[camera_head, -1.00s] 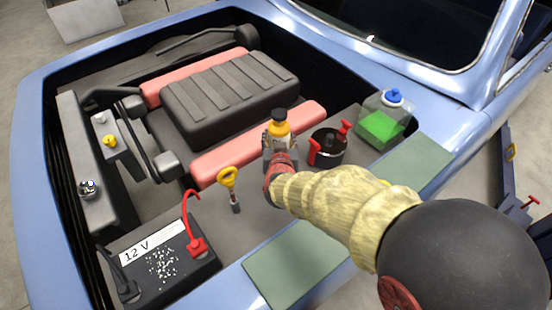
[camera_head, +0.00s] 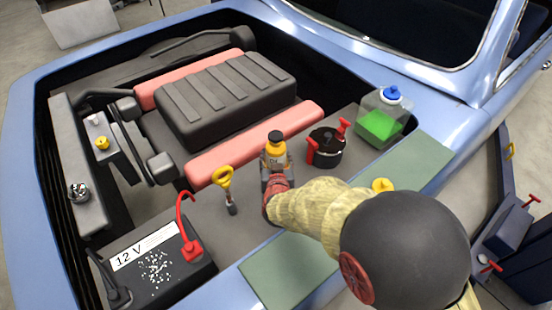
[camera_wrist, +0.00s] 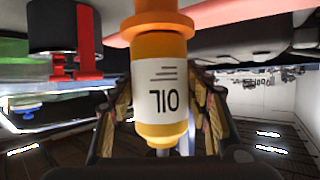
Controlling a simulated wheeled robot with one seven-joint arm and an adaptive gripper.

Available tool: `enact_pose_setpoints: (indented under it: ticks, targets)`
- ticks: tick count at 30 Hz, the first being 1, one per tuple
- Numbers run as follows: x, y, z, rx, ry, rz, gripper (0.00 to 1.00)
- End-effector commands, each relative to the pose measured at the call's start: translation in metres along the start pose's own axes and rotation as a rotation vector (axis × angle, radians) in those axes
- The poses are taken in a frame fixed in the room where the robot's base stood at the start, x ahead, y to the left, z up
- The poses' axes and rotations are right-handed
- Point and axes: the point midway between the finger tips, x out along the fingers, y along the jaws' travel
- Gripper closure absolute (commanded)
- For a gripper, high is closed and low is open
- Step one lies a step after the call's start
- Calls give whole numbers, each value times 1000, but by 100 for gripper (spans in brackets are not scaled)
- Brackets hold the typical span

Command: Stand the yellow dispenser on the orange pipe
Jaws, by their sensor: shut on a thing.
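The yellow dispenser (camera_head: 275,153), with a black cap and a white label, stands upright in the engine bay in the head view. My gripper (camera_head: 276,177) is shut around its body, one finger on each side. The wrist view is upside down: the dispenser (camera_wrist: 160,60) shows its OIL label between my fingers (camera_wrist: 160,105). An orange flanged piece, apparently the orange pipe (camera_wrist: 157,22), is directly under the dispenser's base. The two look in line and touching or nearly so; I cannot tell which. The pipe is hidden behind my gripper in the head view.
A black pot-like part with red clamps (camera_head: 327,147) stands close on the right. A yellow-handled dipstick (camera_head: 223,180) is on the left, with the 12 V battery (camera_head: 160,262) beyond. A green-fluid reservoir (camera_head: 382,120) stands farther right. A green mat (camera_head: 285,270) covers the front edge.

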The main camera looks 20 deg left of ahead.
Motion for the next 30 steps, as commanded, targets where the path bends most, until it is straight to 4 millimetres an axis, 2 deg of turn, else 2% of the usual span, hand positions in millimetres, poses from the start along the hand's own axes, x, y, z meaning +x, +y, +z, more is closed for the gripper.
enact_pose_setpoints:
  ticks: [5, 6, 15, 26, 30]
  targets:
    - [1, 0, 2, 0, 2, 0, 93]
    - [1, 0, 4, 0, -1, 0, 52]
    - [1, 0, 3, -1, -1, 0, 34]
    - [0, 0, 0, 0, -1, 0, 34]
    - [-14, -1, -2, -1, 0, -1, 34]
